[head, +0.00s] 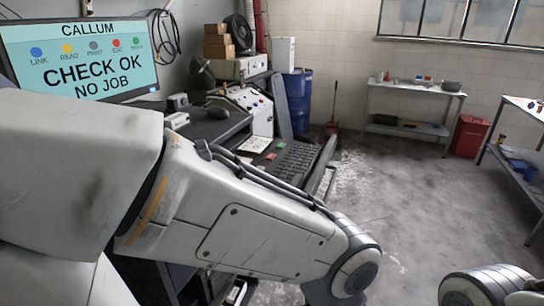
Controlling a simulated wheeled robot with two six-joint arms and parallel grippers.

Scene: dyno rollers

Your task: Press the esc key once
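A dark keyboard (291,161) lies on the desk in the middle of the head view, beyond my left arm. A red patch and a green patch show near its left end. The separate keys are too small to read, so I cannot tell which one is esc. My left arm crosses the front of the view from the left and hides part of the desk. Its gripper is out of view. Only a rounded part of my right arm shows at the bottom right, without its gripper. A monitor (120,88) at the upper left reads "CALLUM", "CHECK OK", "NO JOB".
A white control box (248,108) stands behind the keyboard. A blue drum (298,101) stands beyond it. A metal bench (413,107) and a red bin (469,136) are at the back right, with another table (523,148) at the right edge. The floor between is clear.

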